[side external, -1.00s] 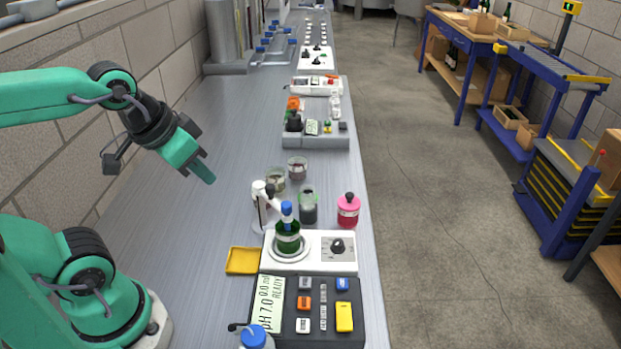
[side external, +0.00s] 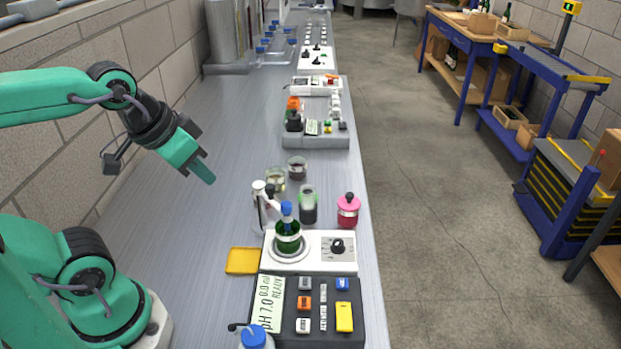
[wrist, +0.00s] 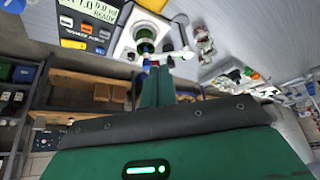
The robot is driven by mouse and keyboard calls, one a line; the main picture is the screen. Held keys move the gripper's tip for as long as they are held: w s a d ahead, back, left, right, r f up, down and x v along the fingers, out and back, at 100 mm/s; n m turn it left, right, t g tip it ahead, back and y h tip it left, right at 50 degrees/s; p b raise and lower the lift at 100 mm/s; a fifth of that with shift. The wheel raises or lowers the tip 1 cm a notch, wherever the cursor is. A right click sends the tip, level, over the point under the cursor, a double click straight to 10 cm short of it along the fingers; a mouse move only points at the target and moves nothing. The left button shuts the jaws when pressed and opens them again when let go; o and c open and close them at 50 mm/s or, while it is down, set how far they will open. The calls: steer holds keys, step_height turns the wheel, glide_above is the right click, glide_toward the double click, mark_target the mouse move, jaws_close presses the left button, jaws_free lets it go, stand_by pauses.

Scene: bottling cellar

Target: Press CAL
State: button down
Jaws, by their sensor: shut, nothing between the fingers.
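The titrator (side external: 290,339) is a dark box at the front of the bench, its display (side external: 271,304) reading pH 7.0, 0.0 ml, READY. Its keys are a grey key (side external: 305,283), an orange key (side external: 304,303), a white key (side external: 303,325), a blue key (side external: 343,284) and a large yellow key (side external: 344,317). The small labels are too blurred for me to tell which key is CAL. My gripper (side external: 207,178) is shut and empty, in the air to the left of and beyond the titrator. In the wrist view its fingers (wrist: 157,85) are together, with the titrator (wrist: 112,31) at upper left.
A white stirrer (side external: 312,262) carrying a green bottle (side external: 288,238) stands just behind the titrator. A yellow tray (side external: 243,261) lies left of it, and a blue-capped bottle (side external: 254,338) stands at the front. Glass beakers and a pink jar (side external: 348,212) are beyond. Bare bench lies below my gripper.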

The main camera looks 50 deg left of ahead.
stand_by(0.3)
steer(key=m+g, duration=0.6)
steer(key=m, duration=2.1)
glide_above(305, 282)
steer(key=shift+f, duration=2.8)
steer(key=shift+f, duration=0.15)
step_height(305, 282, down, 14)
steer(key=shift+r, duration=0.1)
